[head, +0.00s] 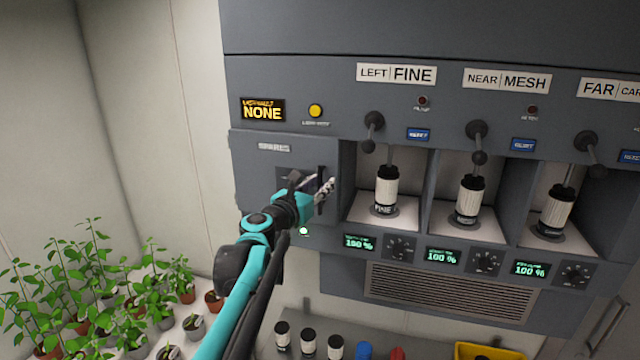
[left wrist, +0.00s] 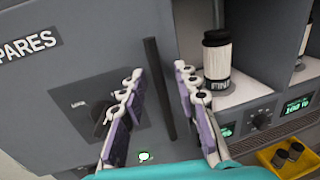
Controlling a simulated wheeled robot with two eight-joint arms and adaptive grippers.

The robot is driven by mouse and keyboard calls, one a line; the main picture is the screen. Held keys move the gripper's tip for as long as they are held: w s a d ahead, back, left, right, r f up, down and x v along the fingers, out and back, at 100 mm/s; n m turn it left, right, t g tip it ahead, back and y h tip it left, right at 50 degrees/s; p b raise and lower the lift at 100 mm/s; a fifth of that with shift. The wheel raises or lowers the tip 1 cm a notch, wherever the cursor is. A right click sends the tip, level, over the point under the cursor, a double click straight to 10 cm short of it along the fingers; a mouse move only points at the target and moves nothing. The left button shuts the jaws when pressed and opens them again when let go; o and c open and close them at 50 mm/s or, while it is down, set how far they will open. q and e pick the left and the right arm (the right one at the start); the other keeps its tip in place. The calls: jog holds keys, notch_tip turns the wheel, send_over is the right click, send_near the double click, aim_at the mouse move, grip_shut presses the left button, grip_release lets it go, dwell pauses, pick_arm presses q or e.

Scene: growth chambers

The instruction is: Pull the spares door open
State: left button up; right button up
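The spares door (head: 258,178) is a grey panel under a "SPARES" label at the left of the machine, and it looks shut. It also shows in the left wrist view (left wrist: 60,75), with a dark lock knob. Its handle (left wrist: 158,85) is a dark upright bar near the door's right edge. My left gripper (head: 316,186) is in front of the handle and partly hides it. In the left wrist view the gripper (left wrist: 158,72) has its fingers apart, one on each side of the bar, with gaps visible. My right gripper is not in view.
Bays with white-and-black canisters (head: 384,190) and dark levers (head: 373,122) lie right of the door. Potted plants (head: 150,290) stand at lower left. Small bottles (head: 308,340) and a yellow bin (head: 482,351) sit below the machine.

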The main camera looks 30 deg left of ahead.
pick_arm(q)
grip_shut()
dwell(0.3)
